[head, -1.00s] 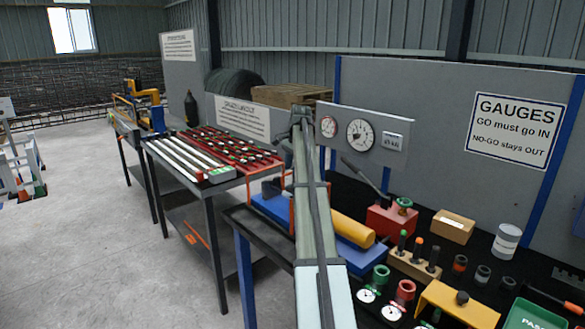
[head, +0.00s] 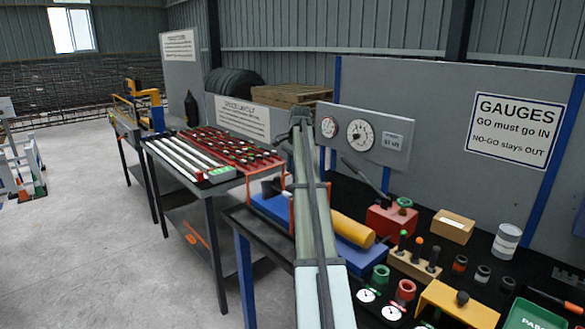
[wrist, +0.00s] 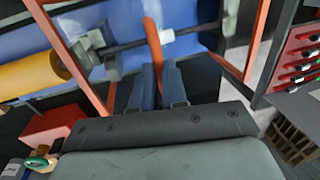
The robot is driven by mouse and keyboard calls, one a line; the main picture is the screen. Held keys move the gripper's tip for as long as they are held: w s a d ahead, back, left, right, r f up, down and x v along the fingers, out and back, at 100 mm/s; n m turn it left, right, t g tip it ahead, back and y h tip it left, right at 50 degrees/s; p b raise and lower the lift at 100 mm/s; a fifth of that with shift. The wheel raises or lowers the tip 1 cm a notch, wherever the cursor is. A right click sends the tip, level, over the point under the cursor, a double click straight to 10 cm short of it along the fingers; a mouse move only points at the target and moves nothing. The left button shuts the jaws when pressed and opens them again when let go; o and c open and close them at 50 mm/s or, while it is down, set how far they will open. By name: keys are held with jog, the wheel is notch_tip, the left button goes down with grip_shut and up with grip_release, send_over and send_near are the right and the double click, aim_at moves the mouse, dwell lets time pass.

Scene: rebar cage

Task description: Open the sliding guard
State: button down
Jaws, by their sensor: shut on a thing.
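The sliding guard is an orange-red frame (wrist: 77,57) over a blue machine (wrist: 110,20) with a grey rod and a yellow cylinder (wrist: 32,77). In the wrist view my gripper (wrist: 157,75) is shut on an upright orange-red handle (wrist: 153,42) that crosses in front of the rod. In the head view part of the guard frame (head: 250,187) shows to the left of my arm, above the blue machine (head: 272,208). My arm hides much of the guard, and my gripper cannot be made out there.
A rack of red trays and pale bars (head: 200,155) stands on the table to the left. A red block with a lever (head: 390,220), gauges, rings and a cardboard box (head: 453,227) crowd the bench to the right. A gauge panel (head: 366,136) stands behind.

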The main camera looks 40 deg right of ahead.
dwell(0.3)
jog(key=s, duration=2.9)
jog(key=c, duration=1.2)
grip_release()
jog(key=shift+o, duration=0.2)
notch_tip(320, 180, up, 12)
jog(key=s, duration=0.2)
jog(key=shift+s, duration=0.2)
jog(key=shift+f, duration=0.1)
